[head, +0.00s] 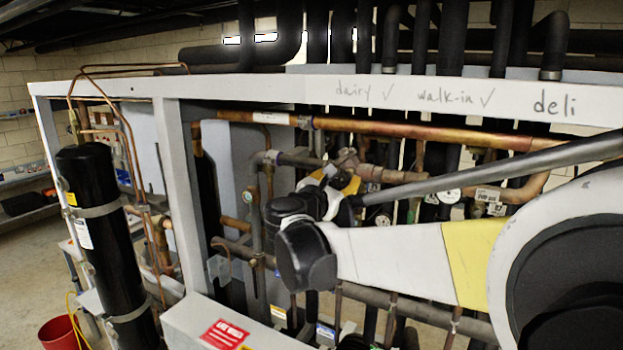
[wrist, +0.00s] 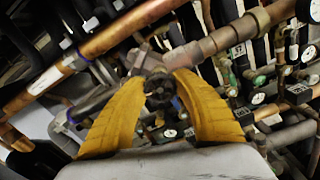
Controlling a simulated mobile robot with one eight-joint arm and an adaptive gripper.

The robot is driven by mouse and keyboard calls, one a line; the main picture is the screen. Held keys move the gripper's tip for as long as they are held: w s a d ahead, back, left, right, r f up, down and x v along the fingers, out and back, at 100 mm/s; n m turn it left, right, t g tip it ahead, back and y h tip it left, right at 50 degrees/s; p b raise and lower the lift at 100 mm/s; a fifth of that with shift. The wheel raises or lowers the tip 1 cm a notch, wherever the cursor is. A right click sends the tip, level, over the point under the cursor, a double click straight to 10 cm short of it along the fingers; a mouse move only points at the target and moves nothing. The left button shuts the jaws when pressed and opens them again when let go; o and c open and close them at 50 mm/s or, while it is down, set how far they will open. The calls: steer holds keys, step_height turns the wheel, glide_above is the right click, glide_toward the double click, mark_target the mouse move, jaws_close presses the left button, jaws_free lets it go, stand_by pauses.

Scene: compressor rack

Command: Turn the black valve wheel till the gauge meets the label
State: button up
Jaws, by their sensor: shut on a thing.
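In the wrist view, the yellow fingers of my gripper (wrist: 162,82) reach in from both sides and are shut on the black valve wheel (wrist: 160,92). The wheel sits among copper and grey pipes, and its edges are partly hidden by the fingers. In the head view, my gripper (head: 348,183) is deep among the pipes behind my arm, and the wheel is hidden there. Small round white gauges show right of the gripper in the wrist view, one of them a gauge (wrist: 258,98). Their needles are too small to read. I cannot tell which gauge or label is meant.
A copper pipe (wrist: 90,52) crosses close to the left finger. The grey rack frame (head: 225,88) carries handwritten words along its top beam. A black cylinder (head: 105,225) stands at the left, with a red bucket (head: 62,333) on the floor. Pipes crowd my gripper closely.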

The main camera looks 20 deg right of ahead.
steer(key=shift+m+b, duration=1.05)
steer(key=shift+m, duration=1.75)
steer(key=o, duration=1.3)
steer(key=shift+c, duration=0.2)
steer(key=v, duration=1.2)
